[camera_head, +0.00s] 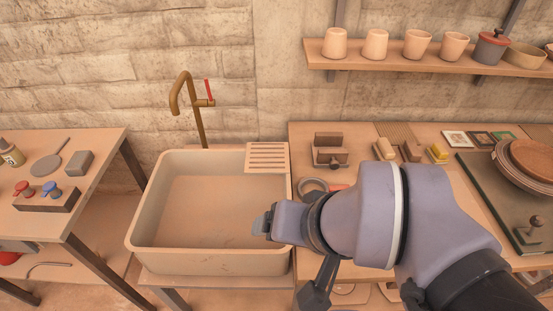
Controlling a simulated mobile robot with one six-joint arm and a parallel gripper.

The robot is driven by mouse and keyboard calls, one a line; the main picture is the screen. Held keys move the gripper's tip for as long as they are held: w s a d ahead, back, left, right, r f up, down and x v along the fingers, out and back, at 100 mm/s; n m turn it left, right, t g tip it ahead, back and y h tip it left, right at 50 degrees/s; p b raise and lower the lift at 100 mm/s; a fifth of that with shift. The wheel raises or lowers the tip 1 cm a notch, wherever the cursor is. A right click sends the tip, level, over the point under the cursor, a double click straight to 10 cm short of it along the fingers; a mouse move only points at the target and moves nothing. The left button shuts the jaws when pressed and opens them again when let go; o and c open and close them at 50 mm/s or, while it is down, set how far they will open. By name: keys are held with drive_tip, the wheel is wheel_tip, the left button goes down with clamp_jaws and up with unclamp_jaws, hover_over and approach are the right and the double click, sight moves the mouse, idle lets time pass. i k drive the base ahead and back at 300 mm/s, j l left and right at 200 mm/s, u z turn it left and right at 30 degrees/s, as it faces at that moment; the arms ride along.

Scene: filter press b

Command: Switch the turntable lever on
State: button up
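I cannot pick out the turntable lever for certain. A dark green board (480,180) at the right carries stacked round plates (535,160), and a small upright dark handle (534,226) stands at its front corner. Whether these form the turntable and its lever is unclear. My gripper (262,222) is over the right part of the sink, pointing left, well apart from that handle. Its fingers are small and seen from the side, so I cannot tell whether they are open. My arm hides part of the right table.
A beige sink (140,215) stands centre, with a brass tap (188,95) that has a red handle (208,92). The left table (105,140) holds a block with red and blue knobs. The right table holds several blocks and tools. Cups line a wall shelf (312,45).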

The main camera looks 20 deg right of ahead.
sight(536, 220)
drive_tip(key=z, duration=2.5)
drive_tip(key=i+l+u, duration=0.1)
drive_tip(key=i+l, duration=0.2)
drive_tip(key=i, duration=0.15)
drive_tip(key=i+l+u, duration=0.15)
drive_tip(key=i+l, duration=0.25)
drive_tip(key=i, duration=0.05)
